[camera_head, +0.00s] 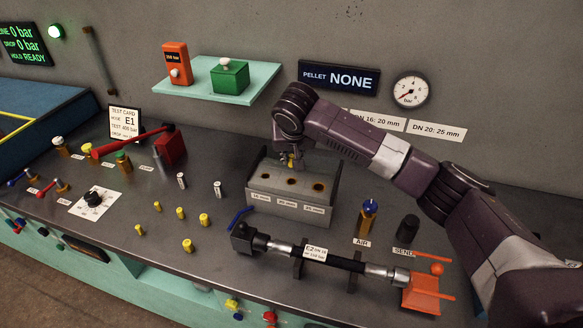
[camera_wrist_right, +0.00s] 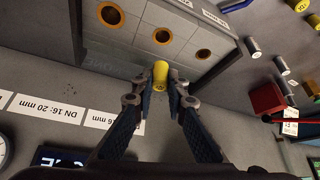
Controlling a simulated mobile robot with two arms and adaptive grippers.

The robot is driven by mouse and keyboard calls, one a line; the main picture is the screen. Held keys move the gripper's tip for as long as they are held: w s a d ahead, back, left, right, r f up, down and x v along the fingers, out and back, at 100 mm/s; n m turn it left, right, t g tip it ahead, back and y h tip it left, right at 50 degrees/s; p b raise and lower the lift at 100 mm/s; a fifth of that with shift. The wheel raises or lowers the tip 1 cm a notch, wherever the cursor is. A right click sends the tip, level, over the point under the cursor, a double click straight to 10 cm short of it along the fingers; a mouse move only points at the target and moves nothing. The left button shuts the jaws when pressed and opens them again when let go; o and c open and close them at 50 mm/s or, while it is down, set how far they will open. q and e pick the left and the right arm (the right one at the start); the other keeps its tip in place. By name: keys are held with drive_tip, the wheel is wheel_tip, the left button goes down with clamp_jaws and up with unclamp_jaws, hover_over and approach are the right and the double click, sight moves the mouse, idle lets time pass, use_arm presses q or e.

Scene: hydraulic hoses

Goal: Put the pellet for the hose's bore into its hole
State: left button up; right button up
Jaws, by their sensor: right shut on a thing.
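My right gripper (camera_head: 291,158) is shut on a yellow pellet (camera_wrist_right: 160,75), held upright between its fingertips. It hangs over the back part of the grey pellet box (camera_head: 255,199), apart from the holes. The box top has three holes in a row: left (camera_head: 264,175), middle (camera_head: 291,181) and right (camera_head: 318,186). In the wrist view the pellet is nearest the middle hole (camera_wrist_right: 162,35) and the hole right of it (camera_wrist_right: 203,54). The hose (camera_head: 340,262) lies clamped in front of the box, with a small tag marked E2. My left gripper is not in view.
Several yellow pellets (camera_head: 187,245) and two silver ones (camera_head: 181,181) stand left of the box. A blue-topped AIR valve (camera_head: 368,218) and black SEND knob (camera_head: 408,229) stand to the right. Wall signs read DN 16: 20 mm and DN 20: 25 mm; the pellet display (camera_head: 339,78) reads NONE.

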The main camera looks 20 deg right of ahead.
sight(291, 179)
wheel_tip(291, 179, down, 5)
drive_tip(key=shift+p, duration=0.55)
drive_tip(key=shift+f, duration=0.3)
drive_tip(key=shift+f, duration=0.2)
drive_tip(key=shift+s+f, duration=0.15)
drive_tip(key=shift+f, duration=0.2)
drive_tip(key=o, duration=0.7)
drive_tip(key=shift+f, duration=0.2)
